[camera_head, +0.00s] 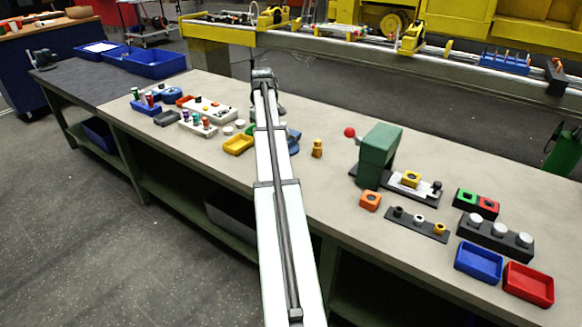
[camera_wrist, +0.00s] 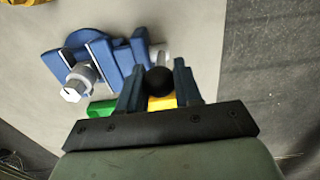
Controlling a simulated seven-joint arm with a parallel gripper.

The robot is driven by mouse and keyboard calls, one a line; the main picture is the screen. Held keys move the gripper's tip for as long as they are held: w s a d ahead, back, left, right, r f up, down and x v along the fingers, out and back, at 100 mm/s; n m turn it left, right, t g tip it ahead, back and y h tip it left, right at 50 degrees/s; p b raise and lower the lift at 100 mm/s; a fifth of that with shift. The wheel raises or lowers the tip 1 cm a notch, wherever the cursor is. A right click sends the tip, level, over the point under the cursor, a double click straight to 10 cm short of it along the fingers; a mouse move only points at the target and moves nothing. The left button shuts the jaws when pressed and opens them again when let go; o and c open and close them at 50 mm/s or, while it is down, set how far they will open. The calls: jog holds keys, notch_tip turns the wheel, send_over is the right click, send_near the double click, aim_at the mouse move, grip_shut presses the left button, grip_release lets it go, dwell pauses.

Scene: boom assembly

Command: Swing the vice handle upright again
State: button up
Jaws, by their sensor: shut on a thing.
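The blue vice (camera_wrist: 118,62) is at the upper left of the wrist view, with a silver screw end (camera_wrist: 76,84) on its left side. My gripper (camera_wrist: 158,76) is at the middle of that view, to the right of and below the vice. It is shut on the black ball knob (camera_wrist: 158,80) of the vice handle. The handle's bar is mostly hidden, so I cannot tell its tilt. In the head view a blue part of the vice (camera_head: 293,142) shows just right of my arm, which hides the rest and my gripper.
Green (camera_wrist: 101,108) and yellow (camera_wrist: 162,103) things lie close behind my fingers. A yellow tray (camera_head: 238,145) is left of my arm and a small yellow figure-like piece (camera_head: 317,148) right of it. A green press (camera_head: 379,155) with a red knob stands farther right.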

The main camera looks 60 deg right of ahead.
jog(key=shift+w, duration=0.2)
jog(key=shift+w, duration=0.8)
jog(key=o, duration=0.7)
jog(key=shift+c, duration=0.2)
jog(key=shift+r, duration=0.15)
notch_tip(320, 180, up, 8)
dwell(0.5)
